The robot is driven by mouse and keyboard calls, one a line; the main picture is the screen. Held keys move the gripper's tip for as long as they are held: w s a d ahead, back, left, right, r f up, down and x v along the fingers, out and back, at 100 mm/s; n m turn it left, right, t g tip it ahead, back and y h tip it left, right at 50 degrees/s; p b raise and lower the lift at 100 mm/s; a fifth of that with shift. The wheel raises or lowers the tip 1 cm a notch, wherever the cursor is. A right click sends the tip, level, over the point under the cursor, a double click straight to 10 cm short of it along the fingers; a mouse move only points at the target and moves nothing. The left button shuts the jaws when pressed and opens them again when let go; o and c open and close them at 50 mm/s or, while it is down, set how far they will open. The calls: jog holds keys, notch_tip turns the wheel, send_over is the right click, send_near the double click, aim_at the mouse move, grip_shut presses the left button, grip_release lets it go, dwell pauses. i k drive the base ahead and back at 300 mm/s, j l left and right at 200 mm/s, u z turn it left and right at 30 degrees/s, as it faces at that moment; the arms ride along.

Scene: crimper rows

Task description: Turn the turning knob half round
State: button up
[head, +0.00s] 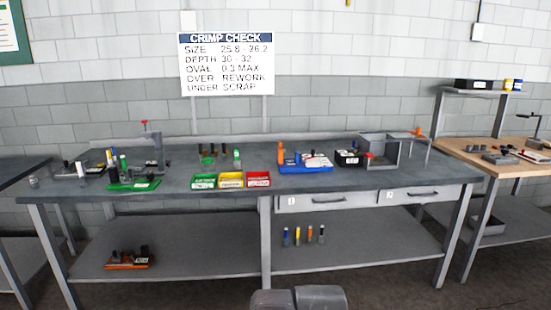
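I cannot tell for sure which part is the turning knob. A red handle (145,122) tops a grey upright fixture (154,150) at the left of the long bench. A small red part (369,155) shows low at that frame's left side. These parts are too small to read their turned position. My gripper cannot be made out; only grey parts, probably of my arm, show at the bottom edge, well short of the bench.
The grey bench (230,180) holds green, yellow and red bins (231,186), a blue tray (305,169) and a green tray (133,187). Two shut drawers (330,199) hang below its right half. A wooden-topped bench (480,149) stands right. Bare bench top lies along the front edge.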

aim_at(150, 174)
jog(key=u, duration=1.15)
